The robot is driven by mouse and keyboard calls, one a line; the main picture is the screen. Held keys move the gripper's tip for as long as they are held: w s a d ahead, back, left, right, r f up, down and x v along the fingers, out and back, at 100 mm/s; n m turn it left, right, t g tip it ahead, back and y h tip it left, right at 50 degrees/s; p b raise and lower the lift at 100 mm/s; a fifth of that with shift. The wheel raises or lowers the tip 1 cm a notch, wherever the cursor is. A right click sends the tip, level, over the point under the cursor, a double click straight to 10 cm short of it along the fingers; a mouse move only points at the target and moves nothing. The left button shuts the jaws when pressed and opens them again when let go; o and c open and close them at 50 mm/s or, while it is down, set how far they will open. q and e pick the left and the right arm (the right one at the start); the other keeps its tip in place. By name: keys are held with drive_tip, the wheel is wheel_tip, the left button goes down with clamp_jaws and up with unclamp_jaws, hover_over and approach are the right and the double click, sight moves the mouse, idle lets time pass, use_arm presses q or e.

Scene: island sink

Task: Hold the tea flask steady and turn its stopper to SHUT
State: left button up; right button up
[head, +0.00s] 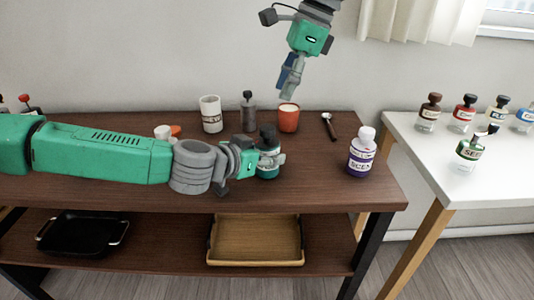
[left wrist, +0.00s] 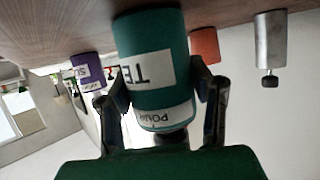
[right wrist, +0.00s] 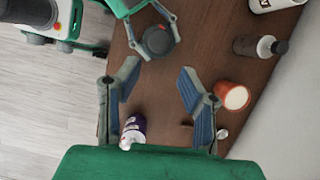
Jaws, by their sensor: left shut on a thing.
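The tea flask (head: 268,170) is teal with a white label and a dark stopper (head: 267,134). It stands upright on the brown table. My left gripper (head: 274,160) is shut around its body from the left. In the left wrist view the flask (left wrist: 150,45) shows upside down between the fingers, with part of "TE" and the word "POUR" on a pale band near the stopper. In the right wrist view the round dark stopper (right wrist: 158,40) shows from above. My right gripper (head: 287,90) is open and empty, raised behind and above the flask; its spread fingers show in the right wrist view (right wrist: 158,75).
An orange cup (head: 288,120), a grey bottle (head: 248,115) and a white mug (head: 210,115) stand behind the flask. A white table (head: 480,185) holds several small bottles.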

sight(270, 128)
idle(0.3)
drive_tip(key=o, duration=0.4)
drive_tip(key=a+f+y, duration=0.1)
drive_tip(key=y, duration=0.1)
drive_tip(key=a+f+y, duration=0.1)
drive_tip(key=f, duration=0.1)
drive_tip(key=s+a+f+y, duration=0.1)
drive_tip(key=y, duration=0.1)
drive_tip(key=shift+a+f+m+t+y, duration=0.2)
drive_tip(key=shift+m+t+y, duration=0.1)
drive_tip(key=shift+m+t, duration=0.1)
drive_tip(key=shift+s+a+m+t+y, duration=0.2)
drive_tip(key=shift+m+t+y, duration=0.1)
drive_tip(key=shift+t+y, duration=0.3)
drive_tip(key=shift+s+m+t+y, duration=0.2)
drive_tip(key=shift+m+t+y, duration=0.3)
drive_tip(key=shift+m+y, duration=0.15)
drive_tip(key=s+d+m+t+h, duration=0.2)
drive_tip(key=s+d+m+t, duration=0.45)
drive_tip(key=d, duration=0.25)
drive_tip(key=x, duration=1.3)
drive_tip(key=shift+d+f, duration=0.1)
